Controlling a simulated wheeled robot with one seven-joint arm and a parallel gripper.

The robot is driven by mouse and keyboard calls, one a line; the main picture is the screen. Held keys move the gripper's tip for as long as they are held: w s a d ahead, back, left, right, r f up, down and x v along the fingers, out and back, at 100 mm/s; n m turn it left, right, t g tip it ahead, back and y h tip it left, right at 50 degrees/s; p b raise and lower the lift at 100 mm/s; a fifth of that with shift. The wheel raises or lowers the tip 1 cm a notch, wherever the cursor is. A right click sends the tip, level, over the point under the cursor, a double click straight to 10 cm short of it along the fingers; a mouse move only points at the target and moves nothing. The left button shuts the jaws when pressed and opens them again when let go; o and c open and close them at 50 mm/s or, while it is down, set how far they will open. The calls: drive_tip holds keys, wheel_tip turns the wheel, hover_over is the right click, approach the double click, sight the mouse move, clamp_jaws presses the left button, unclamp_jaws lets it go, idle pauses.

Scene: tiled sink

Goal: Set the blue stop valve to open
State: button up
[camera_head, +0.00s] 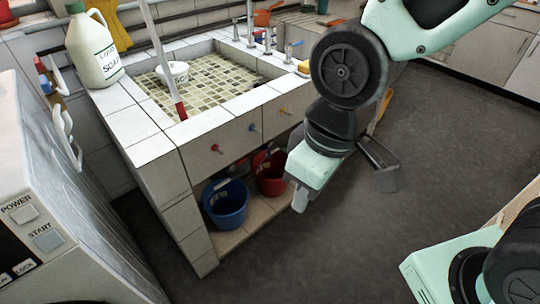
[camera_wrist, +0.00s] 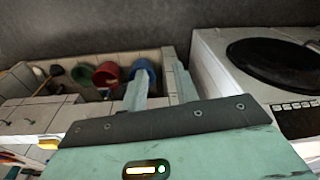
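The blue stop valve (camera_head: 253,127) is a small blue-handled knob on the tiled front face of the sink. It sits between a red valve (camera_head: 216,148) at left and an orange one (camera_head: 283,111) at right. It is too small to tell which way its handle is turned. My gripper (camera_head: 300,198) hangs in front of the sink, lower and to the right of the blue valve, apart from it. In the wrist view my gripper (camera_wrist: 162,88) shows its two pale fingers spread with a gap and nothing between them. I cannot make out the blue valve in that view.
A blue bucket (camera_head: 226,203) and a red bucket (camera_head: 270,172) stand on the shelf under the sink. A white washing machine (camera_head: 75,190) is at left. A soap jug (camera_head: 92,48) stands on the sink's rim. The dark floor (camera_head: 330,265) in front is clear.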

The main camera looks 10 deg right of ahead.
drive_tip(key=w+a+f+t+y+b, duration=0.2)
drive_tip(key=w+a+f+t+b, duration=0.1)
drive_tip(key=w+f+b, duration=1.05)
drive_tip(key=m+t+y+b, duration=0.2)
drive_tip(key=m+t+b, duration=0.2)
drive_tip(key=t+b, duration=1.4)
approach(269, 151)
drive_tip(key=shift+w+a+r+g+b, duration=0.4)
drive_tip(key=shift+w+g+b, duration=0.35)
drive_tip(key=shift+w+b, duration=1)
drive_tip(key=shift+w+a+r+g+b, duration=0.2)
drive_tip(key=shift+w+r+g+b, duration=0.45)
drive_tip(key=shift+w+b, duration=1.1)
drive_tip(key=shift+w+a+r+g+b, duration=0.35)
drive_tip(key=shift+w+g+b, duration=0.8)
drive_tip(key=shift+b, duration=0.9)
drive_tip(key=shift+w+t, duration=0.2)
drive_tip(key=shift+t, duration=0.05)
clamp_jaws()
